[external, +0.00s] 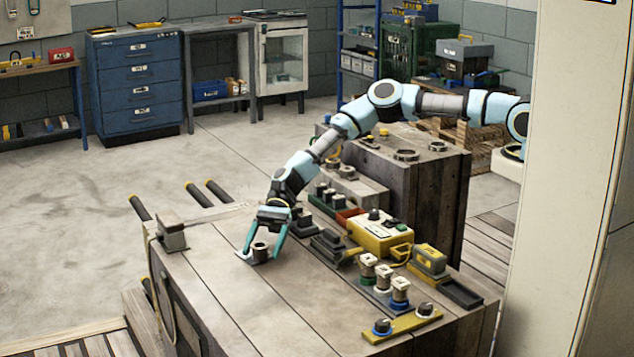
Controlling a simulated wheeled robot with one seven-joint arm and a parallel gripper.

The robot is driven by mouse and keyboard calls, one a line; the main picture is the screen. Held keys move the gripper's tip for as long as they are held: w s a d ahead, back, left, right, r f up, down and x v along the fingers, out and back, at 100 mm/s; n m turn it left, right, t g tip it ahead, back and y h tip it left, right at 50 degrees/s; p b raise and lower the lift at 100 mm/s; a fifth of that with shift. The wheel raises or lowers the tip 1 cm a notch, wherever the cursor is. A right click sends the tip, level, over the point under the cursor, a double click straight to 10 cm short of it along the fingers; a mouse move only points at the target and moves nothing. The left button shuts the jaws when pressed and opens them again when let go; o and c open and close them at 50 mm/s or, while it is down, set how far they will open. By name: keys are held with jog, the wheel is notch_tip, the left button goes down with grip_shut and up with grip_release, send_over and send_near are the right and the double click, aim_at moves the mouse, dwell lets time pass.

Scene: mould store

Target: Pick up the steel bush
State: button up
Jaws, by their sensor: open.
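A small dark steel bush (260,253) stands upright on the wooden bench top (235,300), near its left part. My gripper (262,254) is open and points down at the bush. Its two teal fingers reach down on either side of the bush, with the tips close to the bench top. Whether a finger touches the bush cannot be told from this view.
A yellow box (380,236) with a dark knob, several spool-like parts (367,268) and a yellow strip with knobs (402,326) stand right of my gripper. Dark blocks (327,242) sit close by. A grey clamp (172,236) is at the left edge. The front bench top is clear.

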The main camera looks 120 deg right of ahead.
jog(key=shift+c, duration=0.4)
grip_shut()
